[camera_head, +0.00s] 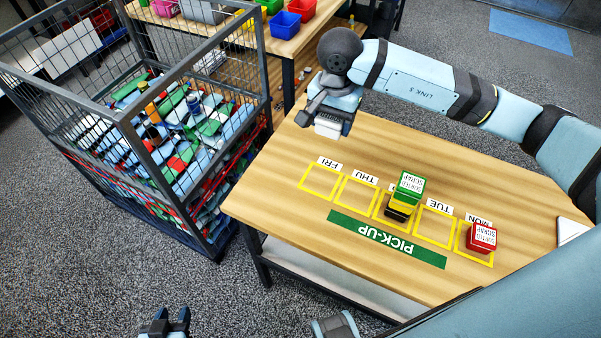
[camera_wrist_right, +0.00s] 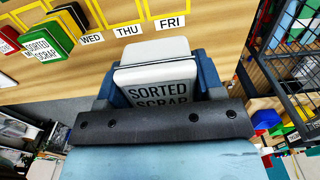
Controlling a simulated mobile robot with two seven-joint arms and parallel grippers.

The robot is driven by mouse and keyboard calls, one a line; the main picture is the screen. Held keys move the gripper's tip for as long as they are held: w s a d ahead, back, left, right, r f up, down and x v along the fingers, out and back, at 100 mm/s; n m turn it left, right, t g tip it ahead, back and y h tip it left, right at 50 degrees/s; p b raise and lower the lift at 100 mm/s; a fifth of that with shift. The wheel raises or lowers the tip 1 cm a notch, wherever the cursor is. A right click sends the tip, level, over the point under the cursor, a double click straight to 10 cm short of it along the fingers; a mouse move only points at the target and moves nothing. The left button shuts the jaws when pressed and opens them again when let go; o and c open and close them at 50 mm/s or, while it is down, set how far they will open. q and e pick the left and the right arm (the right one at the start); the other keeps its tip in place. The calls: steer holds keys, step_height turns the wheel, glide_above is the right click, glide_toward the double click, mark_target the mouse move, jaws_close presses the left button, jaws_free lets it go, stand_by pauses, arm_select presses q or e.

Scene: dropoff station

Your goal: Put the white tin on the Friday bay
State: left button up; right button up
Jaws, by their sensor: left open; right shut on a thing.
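My right gripper (camera_head: 332,112) is shut on the white tin (camera_head: 328,129) and holds it over the far left part of the table, beyond the Friday bay. The tin also shows in the right wrist view (camera_wrist_right: 158,78), labelled "SORTED SCRAP", between the blue fingers. The Friday bay (camera_head: 320,197) is an empty yellow outline marked FRI at the left end of the bay row. In the wrist view its FRI label (camera_wrist_right: 169,22) lies just past the tin. My left gripper (camera_head: 165,325) is open and empty at the bottom edge of the head view, off the table.
The THU bay (camera_head: 356,208) and TUE bay (camera_head: 434,242) are empty. A green tin (camera_head: 409,186) is stacked on yellow and black tins in the middle bay. A red tin (camera_head: 481,237) stands in the MON bay. A wire cage (camera_head: 262,75) of scrap stands left of the table.

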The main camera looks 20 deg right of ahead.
mark_target(321, 181)
steer(key=shift+w+a+f, duration=0.15)
steer(key=shift+w+a, duration=0.25)
steer(key=shift+w, duration=0.05)
step_height(321, 181, down, 19)
steer(key=p, duration=0.2)
steer(key=shift+s+p, duration=0.1)
steer(key=shift+p, duration=0.2)
steer(key=shift+f, duration=0.45)
arm_select(q)
steer(key=r, duration=0.2)
steer(key=shift+w+a+r, duration=0.2)
steer(key=shift+a+r, duration=0.15)
steer(key=shift+r, duration=0.05)
arm_select(e)
steer(key=shift+f, duration=0.15)
steer(key=o, duration=1)
steer(key=shift+c, duration=0.2)
arm_select(q)
steer(key=shift+f, duration=0.2)
